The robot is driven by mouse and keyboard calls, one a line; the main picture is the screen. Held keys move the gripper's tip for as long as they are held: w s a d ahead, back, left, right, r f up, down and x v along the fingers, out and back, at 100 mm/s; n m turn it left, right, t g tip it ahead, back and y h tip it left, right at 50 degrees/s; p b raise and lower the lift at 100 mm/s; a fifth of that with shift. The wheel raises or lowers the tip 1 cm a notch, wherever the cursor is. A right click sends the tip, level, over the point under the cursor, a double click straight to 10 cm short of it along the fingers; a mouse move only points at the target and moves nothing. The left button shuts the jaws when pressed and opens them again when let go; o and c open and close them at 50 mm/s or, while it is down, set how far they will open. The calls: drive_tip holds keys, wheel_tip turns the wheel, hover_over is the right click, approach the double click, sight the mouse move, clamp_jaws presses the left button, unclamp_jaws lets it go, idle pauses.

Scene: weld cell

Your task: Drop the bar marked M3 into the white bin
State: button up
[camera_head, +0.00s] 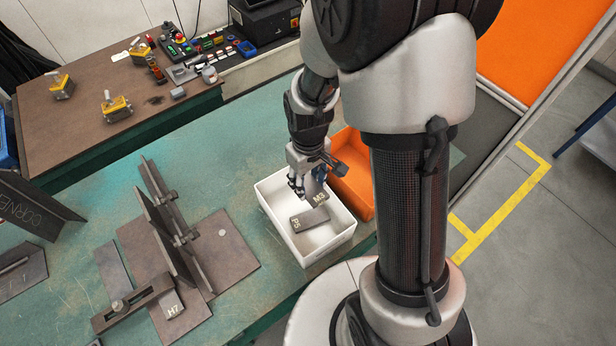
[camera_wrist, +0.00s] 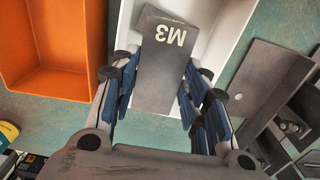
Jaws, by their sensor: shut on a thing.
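The grey bar marked M3 (camera_head: 319,196) is held by my gripper (camera_head: 309,184) over the white bin (camera_head: 332,246). In the wrist view the M3 bar (camera_wrist: 165,70) sits between the blue-padded fingers of my gripper (camera_wrist: 158,95), its label upside down. The white bin (camera_wrist: 226,32) shows behind the bar there. Another grey bar, marked P5 (camera_head: 309,219), lies inside the white bin. The exact height of the M3 bar above the bin floor is hard to tell.
An orange bin (camera_head: 357,184) stands right beside the white bin, and shows in the wrist view (camera_wrist: 50,65). Left of the white bin is a dark metal fixture (camera_head: 165,230) with upright plates and a bar marked H7 (camera_head: 172,305). Green tabletop (camera_head: 245,160) behind the bin is clear.

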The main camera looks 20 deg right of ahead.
sight(307, 186)
wheel_tip(307, 186, down, 5)
drive_tip(key=b, duration=0.4)
drive_tip(key=shift+a+f, duration=0.15)
drive_tip(key=o, duration=1.1)
drive_tip(key=shift+s, duration=0.1)
wheel_tip(307, 186, up, 11)
drive_tip(key=shift+r, duration=0.55)
